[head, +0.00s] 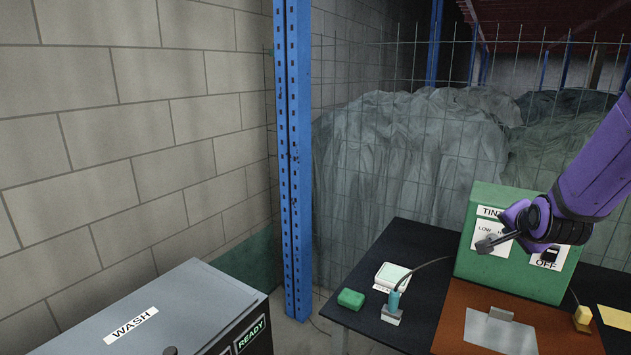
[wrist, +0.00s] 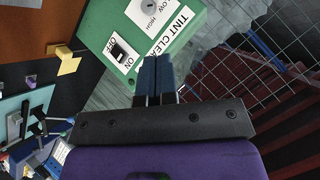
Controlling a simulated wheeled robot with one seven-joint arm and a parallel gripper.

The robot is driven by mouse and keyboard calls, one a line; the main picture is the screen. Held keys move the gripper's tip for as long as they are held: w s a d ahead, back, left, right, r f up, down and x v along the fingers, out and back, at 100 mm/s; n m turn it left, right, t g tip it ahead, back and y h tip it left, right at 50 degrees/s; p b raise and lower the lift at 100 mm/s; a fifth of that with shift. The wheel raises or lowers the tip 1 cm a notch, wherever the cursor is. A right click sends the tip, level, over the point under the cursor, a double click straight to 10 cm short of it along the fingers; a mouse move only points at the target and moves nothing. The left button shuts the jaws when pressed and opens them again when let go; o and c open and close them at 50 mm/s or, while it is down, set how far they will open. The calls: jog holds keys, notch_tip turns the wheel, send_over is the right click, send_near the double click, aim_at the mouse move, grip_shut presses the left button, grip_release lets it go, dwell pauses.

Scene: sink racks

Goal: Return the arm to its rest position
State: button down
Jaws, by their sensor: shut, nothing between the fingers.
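My purple arm reaches in from the right in the head view. My gripper (head: 487,245) is shut and empty, in front of the green box (head: 515,281) labelled TINT. In the wrist view the dark closed fingers (wrist: 157,64) lie side by side near the box's edge and hold nothing. The box shows a LOW/HIGH dial (wrist: 149,5) and a dark switch (wrist: 119,50) between OFF and ON labels. My gripper hides part of the box's front in the head view. I cannot tell whether the fingertips touch the box.
The green box stands on a dark table (head: 419,240) with a brown mat (head: 450,325). A green block (head: 351,299), a white device (head: 391,276) and a corded tool (head: 393,302) lie left of it. A grey WASH unit (head: 190,290) stands front left. A blue post (head: 293,150) and wire mesh stand behind.

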jog(key=s+a+r+n+g+y, duration=0.2)
jog(key=s+a+r+n, duration=0.5)
jog(key=s+a+r, duration=0.3)
jog(key=s+a+r+n+g, duration=0.1)
jog(key=s+a+n, duration=0.2)
jog(key=s, duration=0.4)
jog(key=s+a+r+n+g+y, duration=0.1)
jog(key=s+a+r+n+g, duration=0.1)
jog(key=s, duration=0.6)
jog(key=shift+a+n+y, duration=0.3)
jog(key=shift+a+n, duration=0.25)
jog(key=shift+n, duration=0.25)
jog(key=shift+r, duration=0.1)
